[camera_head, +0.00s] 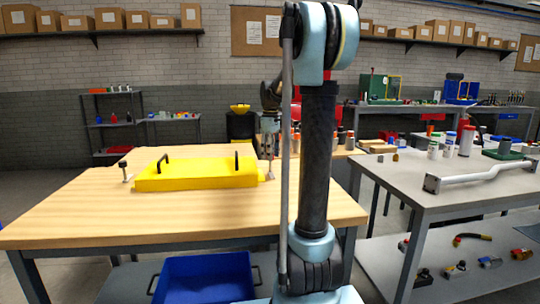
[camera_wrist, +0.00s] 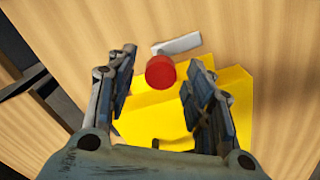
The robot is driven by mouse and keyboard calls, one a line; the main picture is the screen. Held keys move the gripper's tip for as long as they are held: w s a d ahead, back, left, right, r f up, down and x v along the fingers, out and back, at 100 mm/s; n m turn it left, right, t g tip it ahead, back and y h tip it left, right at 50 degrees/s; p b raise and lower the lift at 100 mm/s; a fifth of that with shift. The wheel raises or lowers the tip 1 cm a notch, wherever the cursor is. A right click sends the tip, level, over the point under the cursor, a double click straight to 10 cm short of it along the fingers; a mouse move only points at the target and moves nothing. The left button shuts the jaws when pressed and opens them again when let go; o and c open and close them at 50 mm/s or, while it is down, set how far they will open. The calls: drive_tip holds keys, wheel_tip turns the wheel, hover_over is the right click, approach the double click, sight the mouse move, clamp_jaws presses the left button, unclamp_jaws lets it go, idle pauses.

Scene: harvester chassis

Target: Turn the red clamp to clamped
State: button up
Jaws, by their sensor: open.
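The red clamp (camera_wrist: 160,72) shows in the wrist view as a round red knob with a light grey bar (camera_wrist: 177,44) beside it, at the edge of a yellow part. My gripper (camera_wrist: 158,75) is open, with one finger on each side of the red knob in that view; I cannot tell whether either finger touches it. In the head view my gripper (camera_head: 269,172) points down at the right end of the yellow chassis cover (camera_head: 195,173). The red knob is not clearly visible there.
The yellow cover has two black handles and lies on a wooden table (camera_head: 90,222). A small dark clamp (camera_head: 125,171) stands at its left end. A blue bin (camera_head: 205,280) is below. A grey table (camera_head: 440,195) with a bent bar stands at right. The table's front is clear.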

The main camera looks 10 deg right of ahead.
drive_tip(key=c, duration=1.1)
drive_tip(key=shift+m, duration=0.3)
drive_tip(key=m, duration=0.3)
drive_tip(key=shift+m, duration=0.3)
drive_tip(key=m, duration=0.4)
drive_tip(key=shift+m, duration=0.3)
drive_tip(key=m, duration=0.4)
drive_tip(key=shift+w, duration=0.1)
drive_tip(key=shift+m, duration=2.5)
